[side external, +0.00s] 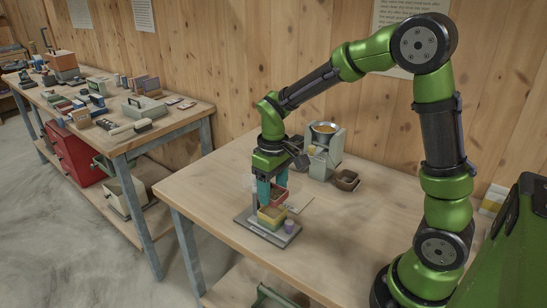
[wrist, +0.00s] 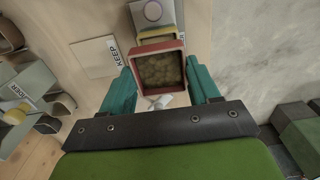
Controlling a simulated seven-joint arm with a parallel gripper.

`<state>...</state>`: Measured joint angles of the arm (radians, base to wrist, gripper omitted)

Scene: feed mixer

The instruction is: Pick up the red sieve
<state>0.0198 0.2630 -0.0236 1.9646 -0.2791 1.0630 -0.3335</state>
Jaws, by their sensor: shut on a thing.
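The red sieve (wrist: 160,48) is a square red frame with brown-green grainy stuff inside, in the wrist view between my teal fingers. My gripper (wrist: 161,80) is shut on it, one finger on each side. In the side view the sieve (side external: 279,196) hangs below my gripper (side external: 273,189), partly hidden by a finger. It is above a grey stand on the table; the picture does not clearly show whether it touches what is below. A yellow frame (side external: 270,218) sits on that stand, and its edge shows beyond the sieve in the wrist view (wrist: 158,33).
A purple round part (side external: 289,226) is on the stand. A card marked KEEP (wrist: 95,57) lies beside it. A grey machine with a hopper (side external: 335,147) and a brown bin (side external: 346,180) stand behind. The table (side external: 350,235) is clear towards the front right.

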